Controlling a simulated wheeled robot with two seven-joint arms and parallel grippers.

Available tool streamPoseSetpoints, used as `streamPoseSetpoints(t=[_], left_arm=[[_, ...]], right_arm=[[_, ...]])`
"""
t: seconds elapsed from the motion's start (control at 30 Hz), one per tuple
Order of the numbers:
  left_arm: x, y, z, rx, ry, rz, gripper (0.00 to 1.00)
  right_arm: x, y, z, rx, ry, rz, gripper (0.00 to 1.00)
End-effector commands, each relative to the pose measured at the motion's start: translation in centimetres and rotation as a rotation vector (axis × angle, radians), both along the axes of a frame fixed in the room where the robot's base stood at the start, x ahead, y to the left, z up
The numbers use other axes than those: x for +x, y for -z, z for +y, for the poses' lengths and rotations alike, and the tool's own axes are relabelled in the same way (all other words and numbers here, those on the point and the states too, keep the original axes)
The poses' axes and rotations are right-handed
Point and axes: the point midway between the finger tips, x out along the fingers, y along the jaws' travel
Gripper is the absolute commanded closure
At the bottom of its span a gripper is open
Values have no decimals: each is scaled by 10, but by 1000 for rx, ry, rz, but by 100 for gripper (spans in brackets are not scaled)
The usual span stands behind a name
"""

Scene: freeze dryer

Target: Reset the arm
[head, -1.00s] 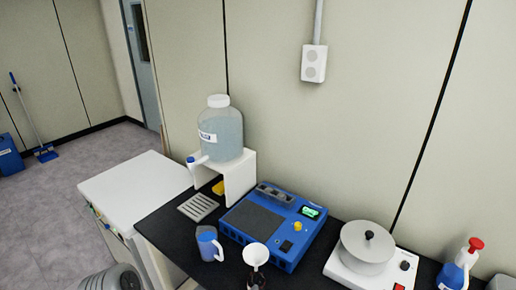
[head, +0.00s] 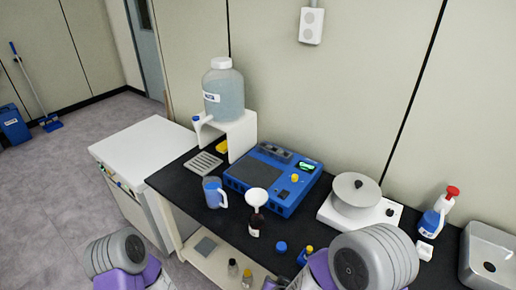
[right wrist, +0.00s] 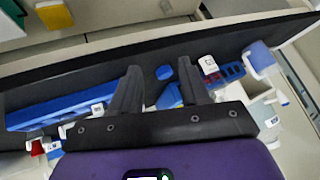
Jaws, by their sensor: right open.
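My right gripper (right wrist: 160,82) shows in the right wrist view, with its two dark fingers apart and nothing held between them. A blue object (right wrist: 165,73) lies beyond the gap, apart from the fingers. In the head view, my right arm (head: 375,263) comes in at the bottom right, in front of the bench. My left arm (head: 117,252) shows at the bottom left, left of the bench. Neither gripper's fingers can be seen in the head view, so the left jaws are out of sight.
The black bench (head: 190,190) holds a blue machine (head: 262,180), a blue jug (head: 213,192), a brown bottle with funnel (head: 256,210), a white-based device (head: 355,200) and a spray bottle (head: 437,212). A sink (head: 490,258) is right. Open floor (head: 50,210) lies left.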

Motion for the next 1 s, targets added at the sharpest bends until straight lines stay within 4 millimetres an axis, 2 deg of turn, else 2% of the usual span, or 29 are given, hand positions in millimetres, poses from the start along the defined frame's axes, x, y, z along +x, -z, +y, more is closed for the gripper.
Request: streamPoseSetpoints(t=[0.03, 0.2, 0.3, 0.4, 0.5, 0.6, 1.0], left_arm=[[0, 0, 0, 0, 0, 0, 57], [0, 0, 0, 0, 0, 0, 57], [0, 0, 0, 0, 0, 0, 57], [0, 0, 0, 0, 0, 0, 57], [0, 0, 0, 0, 0, 0, 57], [0, 0, 0, 0, 0, 0, 57], [0, 0, 0, 0, 0, 0, 57]], right_arm=[[-8, 27, -12, 4, -13, 83, 54], [-52, 97, -33, 68, -109, 338, 54], [-82, 125, -40, 124, -161, 464, 54], [-107, 143, -43, 179, -204, 555, 54], [-124, 153, -44, 217, -233, 608, 54], [-132, 156, -43, 235, -250, 632, 54], [-133, 157, -44, 238, -253, 635, 54]])
